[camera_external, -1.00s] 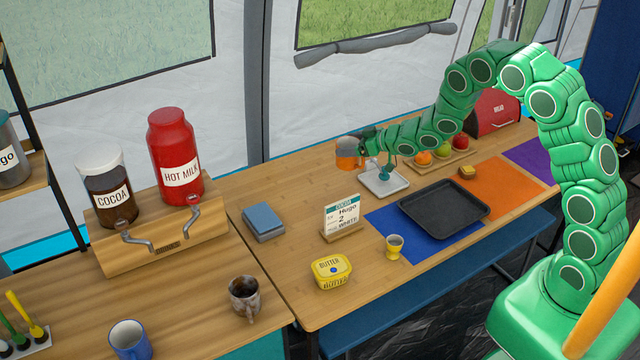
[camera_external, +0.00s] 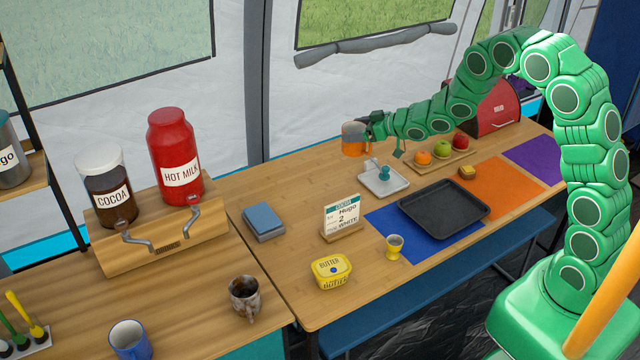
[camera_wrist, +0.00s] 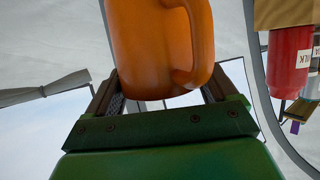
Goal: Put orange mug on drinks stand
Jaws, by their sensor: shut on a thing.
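The orange mug (camera_external: 354,139) is in the air above the back of the wooden table, left of my arm. My gripper (camera_external: 368,131) is shut on it. In the wrist view the orange mug (camera_wrist: 155,40) sits between the two fingers of my gripper (camera_wrist: 162,92), with its handle toward the right. A wooden stand (camera_external: 190,247) at the left bears the cocoa jar (camera_external: 108,190) and the red hot milk jar (camera_external: 175,155), each with a tap.
A white tray (camera_external: 397,187) with a teal-knobbed thing lies below the mug. A card (camera_external: 342,213), blue box (camera_external: 263,220), butter tub (camera_external: 331,270), yellow cup (camera_external: 394,246) and black tray (camera_external: 460,215) are on the table. A speckled mug (camera_external: 244,295) and blue mug (camera_external: 130,340) stand front left.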

